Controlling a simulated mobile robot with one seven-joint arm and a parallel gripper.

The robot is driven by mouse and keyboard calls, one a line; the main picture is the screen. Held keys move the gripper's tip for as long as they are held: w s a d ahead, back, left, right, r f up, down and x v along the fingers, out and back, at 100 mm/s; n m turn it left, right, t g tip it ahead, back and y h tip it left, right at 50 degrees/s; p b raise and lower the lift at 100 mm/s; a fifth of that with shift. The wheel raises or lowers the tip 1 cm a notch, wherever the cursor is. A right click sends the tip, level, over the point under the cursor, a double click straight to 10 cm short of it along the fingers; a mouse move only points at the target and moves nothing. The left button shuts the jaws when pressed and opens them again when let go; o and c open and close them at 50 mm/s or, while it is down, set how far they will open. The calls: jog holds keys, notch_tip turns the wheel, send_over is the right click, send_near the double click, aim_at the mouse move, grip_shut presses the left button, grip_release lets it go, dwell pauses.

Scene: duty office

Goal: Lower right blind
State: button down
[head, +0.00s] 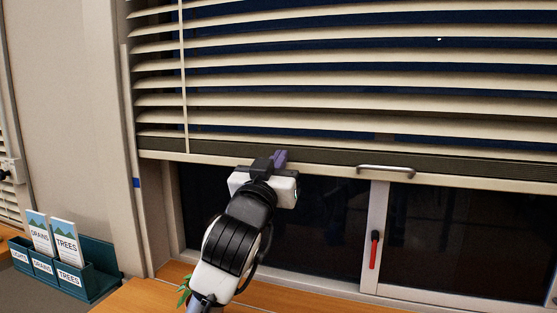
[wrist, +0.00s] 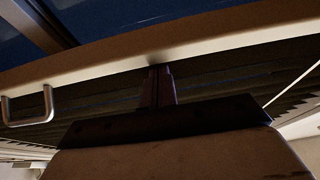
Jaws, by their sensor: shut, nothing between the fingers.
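A cream slatted blind (head: 350,88) covers the upper part of the dark window in the head view. Its bottom rail (head: 450,181) hangs above the lower panes, with a metal bar handle (head: 386,171) on it. My gripper (head: 280,158) is at the rail, left of the handle and apart from it. Its fingers are together and empty. In the wrist view the fingers (wrist: 158,86) point at the rail (wrist: 100,62), close to it; I cannot tell whether they touch. The handle (wrist: 28,108) shows at the left there.
A red window lever (head: 375,250) is on the frame below the rail. A wooden sill (head: 150,297) runs below the window, with a green plant partly behind my arm. A teal leaflet holder (head: 98,270) stands at lower left. A thin cord (head: 184,80) hangs at the blind's left.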

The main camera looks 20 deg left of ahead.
notch_tip(320, 180, down, 22)
jog(key=b, duration=1.6)
